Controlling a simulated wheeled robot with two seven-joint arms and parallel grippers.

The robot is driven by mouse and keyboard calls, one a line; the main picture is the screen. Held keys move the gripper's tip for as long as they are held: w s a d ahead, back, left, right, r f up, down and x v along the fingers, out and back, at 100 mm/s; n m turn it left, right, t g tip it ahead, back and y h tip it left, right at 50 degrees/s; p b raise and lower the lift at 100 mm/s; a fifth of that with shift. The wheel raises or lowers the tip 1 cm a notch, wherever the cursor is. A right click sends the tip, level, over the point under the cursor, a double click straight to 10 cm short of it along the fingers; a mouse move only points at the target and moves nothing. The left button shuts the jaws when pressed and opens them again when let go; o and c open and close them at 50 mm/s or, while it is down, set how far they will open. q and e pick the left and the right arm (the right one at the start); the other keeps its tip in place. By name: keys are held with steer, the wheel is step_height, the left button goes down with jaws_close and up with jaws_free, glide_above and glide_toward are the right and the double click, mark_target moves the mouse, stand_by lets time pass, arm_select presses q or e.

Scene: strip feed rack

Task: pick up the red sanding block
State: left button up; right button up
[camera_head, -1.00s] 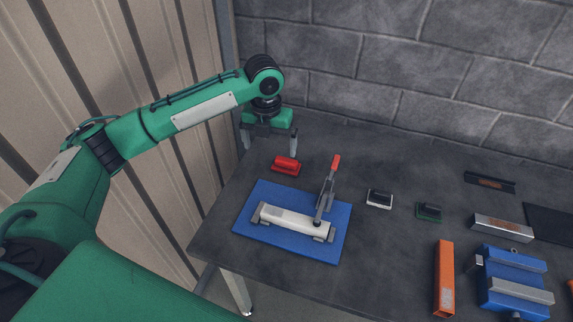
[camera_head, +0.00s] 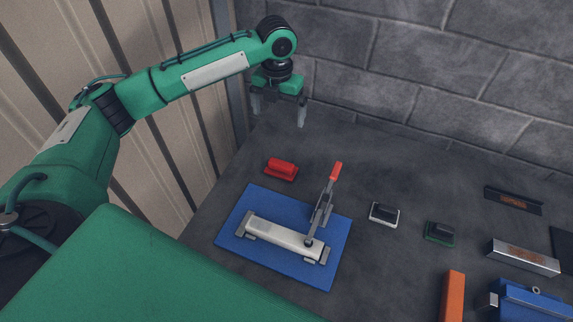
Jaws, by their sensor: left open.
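The red sanding block (camera_head: 281,169) lies on the dark table, just behind the blue mat. My left gripper (camera_head: 279,114) is open and empty, with its two grey fingers pointing down. It is above and behind the red block in the picture, near the table's back left corner, and apart from it. Nothing hides the block. My right gripper is not in view.
A blue mat (camera_head: 228,243) holds a clamp with a red-tipped lever (camera_head: 335,172) standing near the red block. White-based (camera_head: 384,213) and green-based (camera_head: 439,233) blocks lie to the right. An orange bar (camera_head: 453,297) and a blue vise (camera_head: 530,302) are at front right. A wall stands behind.

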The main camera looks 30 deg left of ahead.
arm_select(q)
steer(key=f, duration=0.1)
steer(key=b, duration=0.5)
glide_above(281, 163)
steer(key=f, duration=1.4)
steer(key=shift+w+a, duration=0.2)
steer(key=shift+w, duration=0.05)
steer(key=f, duration=0.1)
steer(key=f+p, duration=0.1)
steer(key=f, duration=0.2)
steer(key=shift+s+d+f+p, duration=0.15)
steer(key=shift+s+d+p, duration=0.1)
steer(key=shift+p, duration=0.1)
steer(key=shift+f, duration=0.55)
steer(key=shift+a, duration=0.1)
steer(key=c, duration=0.9)
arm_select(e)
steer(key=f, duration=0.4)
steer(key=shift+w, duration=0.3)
arm_select(q)
steer(key=shift+o, duration=0.2)
steer(key=shift+r, duration=0.1)
step_height(281, 163, up, 20)
steer(key=b, duration=0.2)
steer(key=shift+b, duration=0.4)
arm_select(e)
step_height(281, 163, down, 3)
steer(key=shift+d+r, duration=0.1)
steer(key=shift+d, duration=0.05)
